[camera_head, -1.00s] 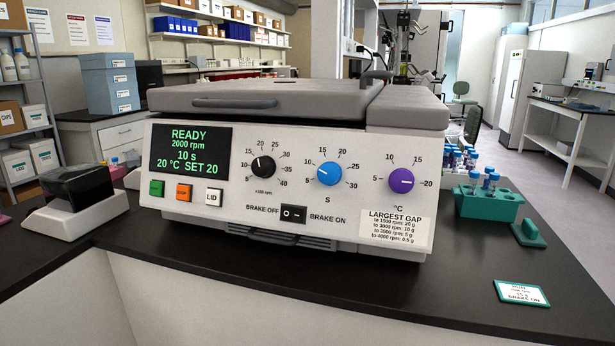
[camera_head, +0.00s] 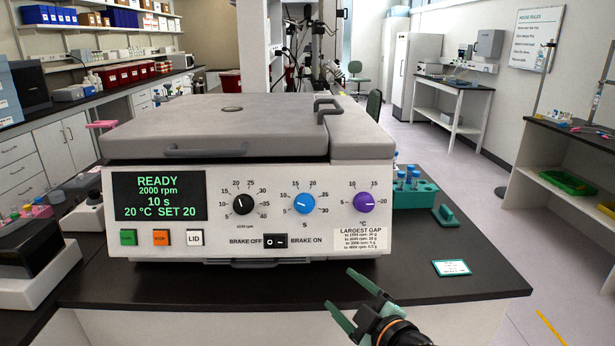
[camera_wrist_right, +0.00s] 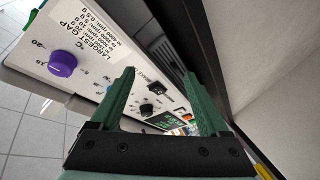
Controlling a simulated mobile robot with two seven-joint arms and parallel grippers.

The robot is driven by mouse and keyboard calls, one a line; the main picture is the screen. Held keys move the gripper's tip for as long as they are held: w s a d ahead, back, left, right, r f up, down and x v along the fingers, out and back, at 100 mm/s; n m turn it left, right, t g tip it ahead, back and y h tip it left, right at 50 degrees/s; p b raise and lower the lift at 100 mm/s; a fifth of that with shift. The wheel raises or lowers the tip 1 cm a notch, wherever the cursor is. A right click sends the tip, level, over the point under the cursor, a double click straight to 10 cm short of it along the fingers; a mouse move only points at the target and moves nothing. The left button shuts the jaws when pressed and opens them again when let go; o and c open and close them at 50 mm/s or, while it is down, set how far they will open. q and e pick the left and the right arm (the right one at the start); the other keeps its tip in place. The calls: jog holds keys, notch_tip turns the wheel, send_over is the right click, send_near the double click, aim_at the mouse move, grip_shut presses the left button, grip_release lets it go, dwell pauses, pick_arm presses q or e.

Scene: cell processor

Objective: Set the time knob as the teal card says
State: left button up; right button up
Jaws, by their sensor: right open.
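The time knob (camera_head: 304,204), blue and marked S, is the middle knob on the centrifuge front (camera_head: 225,254). Its white mark points left, near 10. The display (camera_head: 159,196) reads READY, 2000 rpm, 10 s, 20 °C SET 20. The teal-edged card (camera_head: 451,268) lies on the counter at right; its print is too small to read now. My right gripper (camera_head: 340,288) is open and empty, below and in front of the panel, apart from the knobs. My left gripper is not in view.
The black speed knob (camera_head: 243,204) and purple temperature knob (camera_head: 364,203) flank the blue one. The brake switch (camera_head: 276,242) sits below. A teal tube rack (camera_head: 414,195) stands right of the machine. The counter (camera_head: 400,275) in front is mostly clear.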

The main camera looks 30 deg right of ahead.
aim_at(306, 207)
notch_tip(306, 207, up, 12)
jog(key=w+a+n+t+p, duration=0.1)
jog(key=n+t+p, duration=0.1)
jog(key=t, duration=0.1)
jog(key=w, duration=0.7)
jog(key=w+d, duration=0.1)
jog(key=w, duration=0.3)
jog(key=shift+w+d, duration=0.1)
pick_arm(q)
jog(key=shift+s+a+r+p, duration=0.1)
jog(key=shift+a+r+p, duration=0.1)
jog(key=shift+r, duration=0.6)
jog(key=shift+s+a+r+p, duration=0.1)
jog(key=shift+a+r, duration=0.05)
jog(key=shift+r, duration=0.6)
pick_arm(e)
jog(key=shift+w, duration=0.65)
jog(key=shift+f, duration=0.1)
grip_shut()
